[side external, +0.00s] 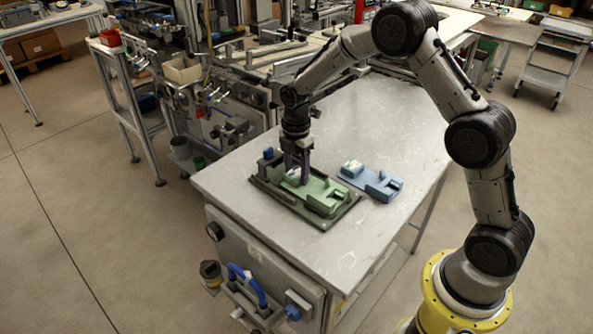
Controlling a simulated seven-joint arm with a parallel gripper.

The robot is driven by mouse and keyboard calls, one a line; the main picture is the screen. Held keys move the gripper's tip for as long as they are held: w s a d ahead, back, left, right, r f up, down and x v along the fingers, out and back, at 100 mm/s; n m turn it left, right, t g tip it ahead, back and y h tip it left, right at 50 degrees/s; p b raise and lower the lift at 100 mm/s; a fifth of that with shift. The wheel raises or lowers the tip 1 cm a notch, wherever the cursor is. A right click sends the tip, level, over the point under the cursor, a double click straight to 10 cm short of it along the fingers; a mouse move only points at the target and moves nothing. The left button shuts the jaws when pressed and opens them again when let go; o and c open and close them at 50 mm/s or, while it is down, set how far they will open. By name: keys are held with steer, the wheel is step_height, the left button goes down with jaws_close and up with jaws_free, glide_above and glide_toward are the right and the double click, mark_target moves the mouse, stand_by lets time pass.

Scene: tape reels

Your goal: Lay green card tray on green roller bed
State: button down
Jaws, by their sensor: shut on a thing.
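The green roller bed (327,223) is a dark green base lying on the grey table. The green card tray (314,187) is a lighter green piece with raised blocks, within the roller bed's outline. My gripper (304,181) points straight down at the tray's back part and is shut on it. The fingertips and the grip point are too small to see clearly. I cannot tell whether the tray rests fully on the bed or is held just above it.
A blue tray-like part (381,189) with a pale block on it lies right of the roller bed, apart from it. The grey table (385,120) is clear behind and to the right. Machinery (235,110) stands along the table's left side.

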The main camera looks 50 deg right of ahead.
steer(key=shift+f, duration=0.1)
steer(key=shift+c, duration=1.3)
jaws_free()
steer(key=s+a+r+m+t, duration=0.1)
steer(key=s+r+m, duration=0.15)
steer(key=r, duration=0.75)
steer(key=s+r+m, duration=0.2)
steer(key=s+r, duration=0.2)
steer(key=r, duration=0.5)
steer(key=s+a+r+m+t, duration=0.1)
steer(key=s+m, duration=0.5)
steer(key=s, duration=0.6)
steer(key=s+a+r+m+t, duration=0.1)
steer(key=s+m+t, duration=0.2)
steer(key=s+m, duration=0.4)
steer(key=s, duration=0.4)
steer(key=shift+s+a+t, duration=0.25)
steer(key=shift+s+t, duration=0.05)
steer(key=shift+s, duration=0.1)
